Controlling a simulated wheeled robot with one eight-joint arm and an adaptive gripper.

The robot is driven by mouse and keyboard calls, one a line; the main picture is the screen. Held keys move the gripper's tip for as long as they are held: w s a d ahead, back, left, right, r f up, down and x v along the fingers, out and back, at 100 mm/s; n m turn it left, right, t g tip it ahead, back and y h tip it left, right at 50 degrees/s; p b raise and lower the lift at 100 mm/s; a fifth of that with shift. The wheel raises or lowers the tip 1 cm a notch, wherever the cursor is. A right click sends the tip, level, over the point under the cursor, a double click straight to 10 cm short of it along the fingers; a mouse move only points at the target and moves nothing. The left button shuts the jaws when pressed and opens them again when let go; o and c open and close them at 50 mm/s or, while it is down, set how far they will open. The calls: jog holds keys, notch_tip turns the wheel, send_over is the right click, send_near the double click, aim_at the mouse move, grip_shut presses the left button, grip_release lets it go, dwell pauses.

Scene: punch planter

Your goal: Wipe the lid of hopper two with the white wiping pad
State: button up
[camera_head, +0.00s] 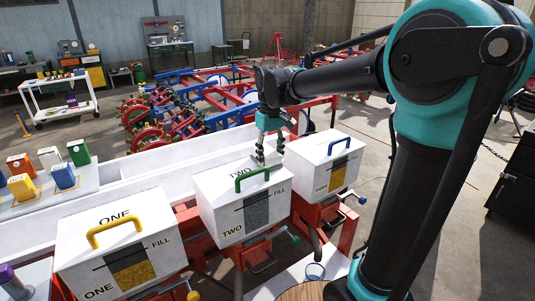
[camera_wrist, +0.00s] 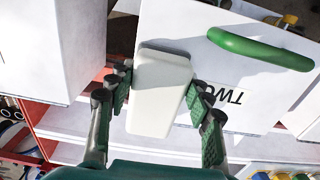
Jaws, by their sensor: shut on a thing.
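Hopper two (camera_head: 243,203) is a white box marked TWO, with a green handle (camera_head: 252,177) on its white lid (camera_head: 218,182). My gripper (camera_head: 268,148) is over the far right part of that lid, shut on the white wiping pad (camera_head: 270,159). In the wrist view the pad (camera_wrist: 158,92) sits between both fingers, over the lid (camera_wrist: 185,22), beside the word TWO and apart from the green handle (camera_wrist: 260,48). A shadow lies on the lid beside the pad. I cannot tell whether the pad touches the lid.
Hopper one (camera_head: 120,250), with a yellow handle, stands at the front left. Hopper three (camera_head: 325,165), with a blue handle, stands close on the right. A white table (camera_head: 85,185) with several coloured containers is at left. Red frames and levers lie below the hoppers.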

jog(key=shift+s+d, duration=0.65)
jog(key=shift+s, duration=0.3)
jog(key=shift+r, duration=0.1)
jog(key=shift+w, duration=0.1)
jog(key=shift+w+a, duration=0.7)
jog(key=shift+w, duration=0.35)
jog(key=shift+w+a, duration=0.75)
jog(key=shift+w, duration=0.25)
jog(key=shift+w+a, duration=0.7)
jog(key=shift+w, duration=0.35)
jog(key=shift+r, duration=3)
jog(key=shift+r, duration=0.1)
jog(key=shift+r, duration=1.4)
